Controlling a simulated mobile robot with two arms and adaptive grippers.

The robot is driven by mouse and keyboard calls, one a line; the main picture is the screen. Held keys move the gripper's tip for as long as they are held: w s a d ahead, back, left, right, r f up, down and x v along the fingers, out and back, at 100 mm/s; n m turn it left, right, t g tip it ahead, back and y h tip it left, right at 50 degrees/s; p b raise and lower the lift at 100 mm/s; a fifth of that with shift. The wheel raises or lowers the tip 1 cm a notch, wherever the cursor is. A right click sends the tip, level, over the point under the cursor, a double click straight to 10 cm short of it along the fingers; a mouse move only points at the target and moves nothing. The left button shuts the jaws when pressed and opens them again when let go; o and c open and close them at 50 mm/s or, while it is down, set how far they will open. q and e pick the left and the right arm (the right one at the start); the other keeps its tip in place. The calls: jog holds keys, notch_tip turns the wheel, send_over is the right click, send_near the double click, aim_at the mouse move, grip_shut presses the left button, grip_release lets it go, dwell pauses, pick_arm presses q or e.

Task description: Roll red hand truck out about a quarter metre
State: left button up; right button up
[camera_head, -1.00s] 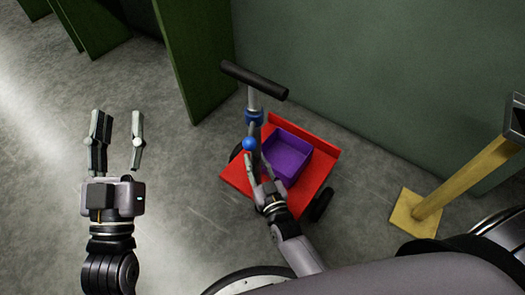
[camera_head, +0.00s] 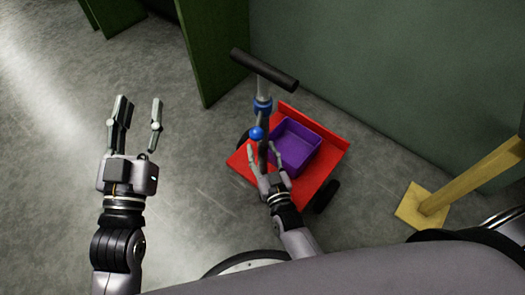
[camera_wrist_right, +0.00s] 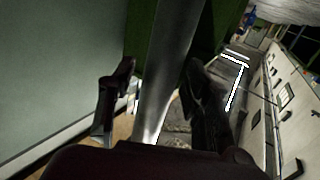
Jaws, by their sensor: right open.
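The red hand truck (camera_head: 327,172) stands on the floor beside the green wall, with black wheels, a grey upright pole and a black crossbar handle (camera_head: 264,69). A blue collar (camera_head: 263,104) and a blue ball (camera_head: 256,133) sit on the pole. A purple bin (camera_head: 297,146) rests on its red base. My right gripper (camera_head: 263,150) is at the pole below the blue ball. In the right wrist view, the grey pole (camera_wrist_right: 166,70) passes between its open fingers; contact is unclear. My left gripper (camera_head: 139,100) is open and empty over bare floor.
A green panel (camera_head: 210,50) juts from the wall left of the handle. A yellow post on a square foot (camera_head: 418,205) stands right of the truck. The grey floor (camera_head: 190,190) left of the truck is clear.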

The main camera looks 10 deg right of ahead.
jog(key=s+d, duration=0.1)
jog(key=s, duration=1.1)
dwell(0.5)
